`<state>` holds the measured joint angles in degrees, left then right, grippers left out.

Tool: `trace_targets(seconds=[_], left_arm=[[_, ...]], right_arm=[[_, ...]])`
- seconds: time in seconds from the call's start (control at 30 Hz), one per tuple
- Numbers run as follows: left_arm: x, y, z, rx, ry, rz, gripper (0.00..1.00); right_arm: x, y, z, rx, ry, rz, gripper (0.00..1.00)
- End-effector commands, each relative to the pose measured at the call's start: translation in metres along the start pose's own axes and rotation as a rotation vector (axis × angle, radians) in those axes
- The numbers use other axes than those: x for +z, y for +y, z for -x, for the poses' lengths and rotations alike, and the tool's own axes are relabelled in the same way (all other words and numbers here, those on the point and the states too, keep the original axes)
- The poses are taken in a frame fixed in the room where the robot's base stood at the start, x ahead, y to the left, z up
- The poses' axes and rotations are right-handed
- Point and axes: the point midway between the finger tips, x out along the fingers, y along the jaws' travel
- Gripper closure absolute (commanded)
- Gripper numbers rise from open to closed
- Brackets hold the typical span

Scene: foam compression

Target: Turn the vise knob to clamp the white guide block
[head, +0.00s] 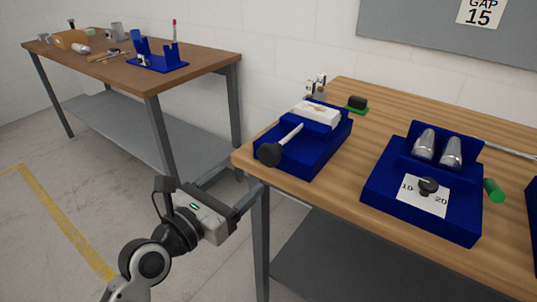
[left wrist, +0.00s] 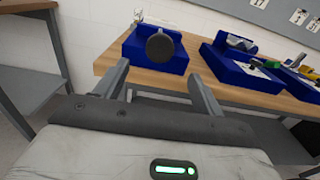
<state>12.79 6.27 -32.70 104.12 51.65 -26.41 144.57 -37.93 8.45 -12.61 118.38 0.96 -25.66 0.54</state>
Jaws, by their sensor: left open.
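The blue vise (head: 318,157) sits at the left front corner of the right-hand wooden table. Its black round knob (head: 268,153) is on a pale rod at the vise's front end, and the knob faces me in the left wrist view (left wrist: 160,46). The white guide block (head: 317,112) lies at the back of the vise. I cannot tell how tightly the jaws hold it. My left gripper (head: 243,180) is open and empty in front of the table edge, below and apart from the knob. In the left wrist view its fingers (left wrist: 158,80) are spread below the knob. My right gripper is not in view.
A blue stand with two metal cylinders (head: 437,148) and a dial card (head: 422,195) stands right of the vise. A green cylinder (head: 494,190) and a black-and-green block (head: 357,103) are nearby. Another table (head: 135,75) stands back left. Open floor lies left of my gripper.

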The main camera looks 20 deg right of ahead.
Motion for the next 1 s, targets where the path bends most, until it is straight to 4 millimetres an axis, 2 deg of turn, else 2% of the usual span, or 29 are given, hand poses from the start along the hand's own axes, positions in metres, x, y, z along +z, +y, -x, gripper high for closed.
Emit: trace_targets(seconds=[0.03, 0.3, 0.5, 0.7, 0.97, 1.0], left_arm=[[0.001, 0.000, -0.013, -0.002, -0.002, -0.002, 0.31], [0.000, 0.000, -0.070, -0.001, 0.000, -0.005, 0.31], [0.000, 0.000, -0.099, -0.001, 0.000, -0.004, 0.31], [0.000, 0.000, -0.110, 0.001, 0.000, -0.005, 0.31], [0.000, 0.000, -0.111, 0.001, 0.000, -0.004, 0.31], [0.000, 0.000, -0.111, 0.001, 0.000, -0.004, 0.42]], right_arm=[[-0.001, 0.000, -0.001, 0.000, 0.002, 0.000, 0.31], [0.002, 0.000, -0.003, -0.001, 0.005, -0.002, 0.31], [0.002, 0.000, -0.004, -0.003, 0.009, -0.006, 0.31], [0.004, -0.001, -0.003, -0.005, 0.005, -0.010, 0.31], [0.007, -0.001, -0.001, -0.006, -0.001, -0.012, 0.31], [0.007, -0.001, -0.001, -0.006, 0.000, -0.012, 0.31]])
